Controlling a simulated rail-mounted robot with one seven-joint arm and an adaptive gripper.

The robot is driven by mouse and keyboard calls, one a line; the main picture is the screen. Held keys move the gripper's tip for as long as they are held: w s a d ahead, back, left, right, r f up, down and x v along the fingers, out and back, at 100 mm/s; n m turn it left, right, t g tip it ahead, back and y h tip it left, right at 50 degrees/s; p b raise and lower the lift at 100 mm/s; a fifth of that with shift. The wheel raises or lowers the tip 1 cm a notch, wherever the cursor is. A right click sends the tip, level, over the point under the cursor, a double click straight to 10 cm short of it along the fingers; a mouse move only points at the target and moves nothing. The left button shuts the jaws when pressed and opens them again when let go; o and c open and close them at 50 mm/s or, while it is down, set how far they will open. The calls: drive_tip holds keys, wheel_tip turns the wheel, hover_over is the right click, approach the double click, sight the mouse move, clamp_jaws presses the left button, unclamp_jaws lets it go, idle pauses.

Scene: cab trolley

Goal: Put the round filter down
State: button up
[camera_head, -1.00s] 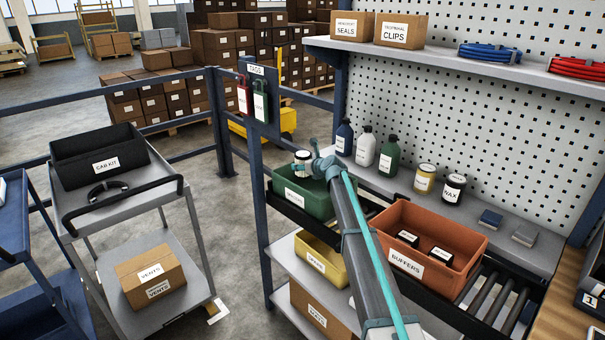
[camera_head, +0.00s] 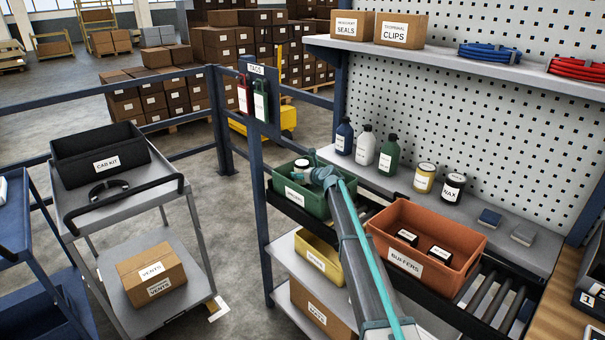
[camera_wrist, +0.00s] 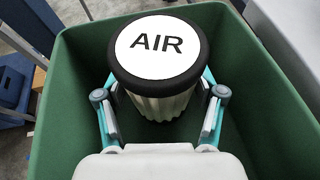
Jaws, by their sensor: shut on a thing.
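The round filter (camera_wrist: 158,50) has a black-rimmed white top marked AIR and a pale pleated body. My gripper (camera_wrist: 162,105) is shut on its sides. In the wrist view the filter is upright inside the green bin (camera_wrist: 70,110), whose walls surround it. The head view also shows the filter (camera_head: 301,165), low in the bin near its back wall, with my gripper (camera_head: 315,174) to its right. Whether its underside touches the bin floor is hidden.
An orange BUFFERS bin (camera_head: 445,240) with two dark boxes stands right of the green bin. Bottles (camera_head: 365,148) and jars line the shelf behind. A yellow bin (camera_head: 318,262) sits below. A grey trolley (camera_head: 130,200) with a black CAB KIT tray (camera_head: 98,155) stands left.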

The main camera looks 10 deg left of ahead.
drive_tip(key=shift+f, duration=0.35)
drive_tip(key=o, duration=1.3)
drive_tip(key=shift+c, duration=0.2)
drive_tip(key=shift+r, duration=0.1)
drive_tip(key=shift+r, duration=0.35)
drive_tip(key=b+v, duration=0.1)
drive_tip(key=v, duration=1.1)
drive_tip(key=shift+r, duration=0.1)
